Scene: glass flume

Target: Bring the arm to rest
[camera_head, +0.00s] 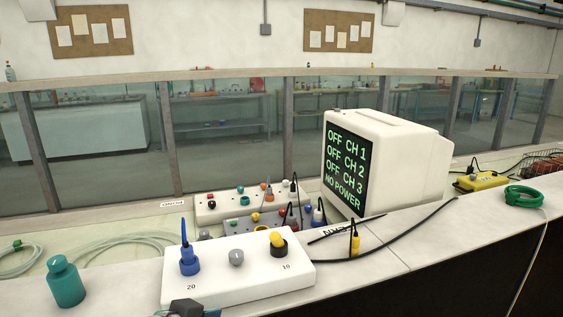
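Neither of my grippers can be made out in the head view. A dark grey piece (187,308) is cut off by the bottom edge, in front of the white board; I cannot tell what it is. The white board (230,284), marked 20 and 10, lies on the near ledge. It carries a blue plug (189,262) with a cable standing upright at left, a grey knob (236,258) in the middle, and a yellow-topped black part (278,243) at right.
A white monitor (415,160) reads OFF CH 1, CH 2, CH 3 and NO POWER. A teal bottle (65,283) stands left. Behind are power strips (222,208) with coloured plugs. A yellow plug (355,243), yellow box (482,181) and green coil (524,196) lie right.

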